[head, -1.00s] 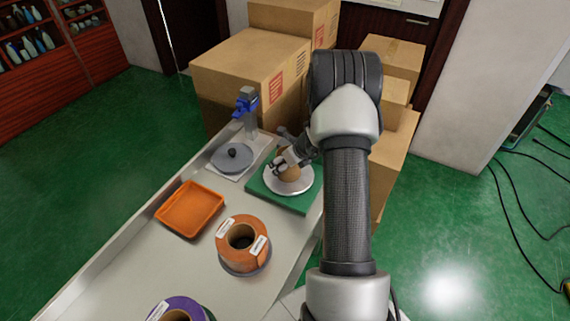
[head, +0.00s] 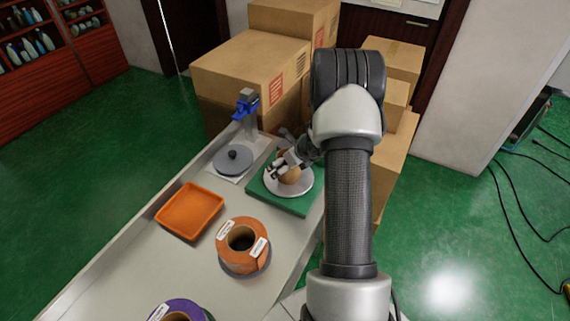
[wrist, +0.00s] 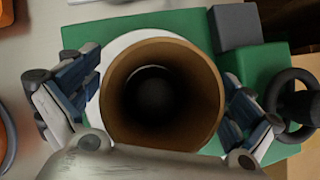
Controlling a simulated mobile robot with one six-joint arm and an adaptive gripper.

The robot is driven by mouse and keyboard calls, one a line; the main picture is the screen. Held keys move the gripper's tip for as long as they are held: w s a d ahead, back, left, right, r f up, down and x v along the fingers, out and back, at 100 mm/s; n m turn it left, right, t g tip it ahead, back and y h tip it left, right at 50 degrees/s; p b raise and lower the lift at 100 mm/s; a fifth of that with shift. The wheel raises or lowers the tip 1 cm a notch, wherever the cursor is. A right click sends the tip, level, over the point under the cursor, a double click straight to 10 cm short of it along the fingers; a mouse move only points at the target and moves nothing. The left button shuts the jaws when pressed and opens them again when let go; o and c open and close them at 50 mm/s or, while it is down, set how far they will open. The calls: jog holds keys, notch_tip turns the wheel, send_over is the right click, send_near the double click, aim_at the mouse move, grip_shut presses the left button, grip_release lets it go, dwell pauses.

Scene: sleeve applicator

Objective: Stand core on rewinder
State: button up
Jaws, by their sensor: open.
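The core (head: 291,174), a brown cardboard tube, stands upright on the white disc (head: 301,191) of the rewinder, which has a green base (head: 296,206). In the wrist view I look down into the open top of the core (wrist: 210,92), with a dark round shape at its bottom. The white disc (wrist: 130,42) and green base (wrist: 84,36) show around it. My gripper (head: 280,168) is at the core. In the wrist view my gripper (wrist: 160,95) is open, with one finger on each side of the core; a gap shows at the left finger, and right-side contact is unclear.
A grey block (wrist: 238,26) and a dark handwheel (wrist: 295,105) sit close right of the core. On the table are an orange tray (head: 190,211), an orange roll (head: 233,259), a purple roll (head: 188,305) and a grey disc with a knob (head: 232,162). Cardboard boxes (head: 245,70) stand behind.

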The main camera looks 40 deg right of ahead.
jog(key=p+v, duration=0.3)
jog(key=v, duration=0.8)
jog(key=s+a+r+n+y, duration=0.1)
jog(key=a+r+n, duration=0.75)
jog(key=a, duration=0.25)
jog(key=a+r+n+y, duration=0.2)
jog(key=a+r+n, duration=0.65)
jog(key=a, duration=0.25)
jog(key=s+a+r+n+g, duration=0.2)
jog(key=s+a+r+n, duration=0.4)
jog(key=s+a+n, duration=0.45)
jog(key=s+d+r+n+h, duration=0.1)
jog(key=s+n+h, duration=0.2)
jog(key=s+n, duration=0.5)
jog(key=s, duration=0.3)
jog(key=shift+s, duration=0.2)
